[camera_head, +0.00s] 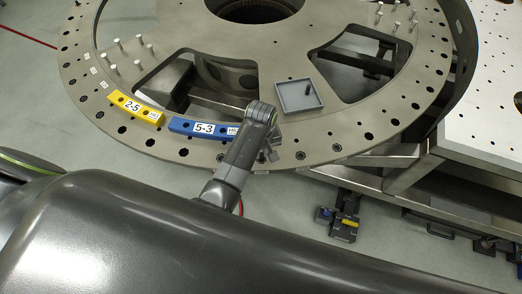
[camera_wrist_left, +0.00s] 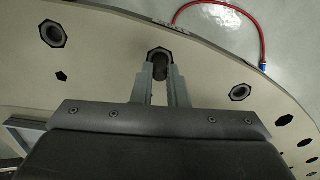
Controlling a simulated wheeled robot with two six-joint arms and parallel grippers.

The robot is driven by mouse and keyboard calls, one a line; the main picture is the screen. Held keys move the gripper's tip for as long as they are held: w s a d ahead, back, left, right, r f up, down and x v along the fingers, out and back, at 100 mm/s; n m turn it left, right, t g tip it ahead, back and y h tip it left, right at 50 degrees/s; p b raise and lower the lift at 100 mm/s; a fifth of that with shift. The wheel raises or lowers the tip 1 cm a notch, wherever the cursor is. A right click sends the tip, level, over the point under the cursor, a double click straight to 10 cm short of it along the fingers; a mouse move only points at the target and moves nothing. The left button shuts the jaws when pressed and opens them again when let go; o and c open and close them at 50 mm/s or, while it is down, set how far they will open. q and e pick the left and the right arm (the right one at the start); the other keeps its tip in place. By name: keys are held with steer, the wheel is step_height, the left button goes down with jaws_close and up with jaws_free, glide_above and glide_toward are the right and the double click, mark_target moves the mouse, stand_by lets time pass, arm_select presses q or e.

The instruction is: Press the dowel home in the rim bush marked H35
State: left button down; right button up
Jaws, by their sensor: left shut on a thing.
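The turret plate (camera_head: 240,45) is a large grey ring with a row of holes and bushes along its rim. My left gripper (camera_head: 270,150) is over the near rim, just right of the blue block. In the left wrist view its two fingers (camera_wrist_left: 159,85) are shut on a dark dowel (camera_wrist_left: 160,73). The dowel's end is at a rim bush (camera_wrist_left: 159,53), which shows as a dark hexagon partly hidden by the fingertips. How deep the dowel sits cannot be told. No H35 mark is readable. My right gripper is not in view.
A grey square tray (camera_head: 288,104) on the plate holds a dark pin (camera_head: 307,89). A yellow block marked 2-5 (camera_head: 135,110) and a blue block marked 5-3 (camera_head: 178,125) lie along the rim. Upright silver pins (camera_head: 140,40) stand on the plate. A red hose (camera_wrist_left: 262,40) lies beyond the rim.

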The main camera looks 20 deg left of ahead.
arm_select(q)
steer(key=shift+f+b, duration=0.3)
steer(key=shift+f, duration=0.5)
stand_by(0.8)
steer(key=c, duration=1.5)
jaws_free()
step_height(320, 180, up, 3)
steer(key=p, duration=0.3)
steer(key=shift+r, duration=0.1)
steer(key=shift+r+b, duration=0.2)
steer(key=shift+b, duration=0.15)
steer(key=shift+r, duration=1.75)
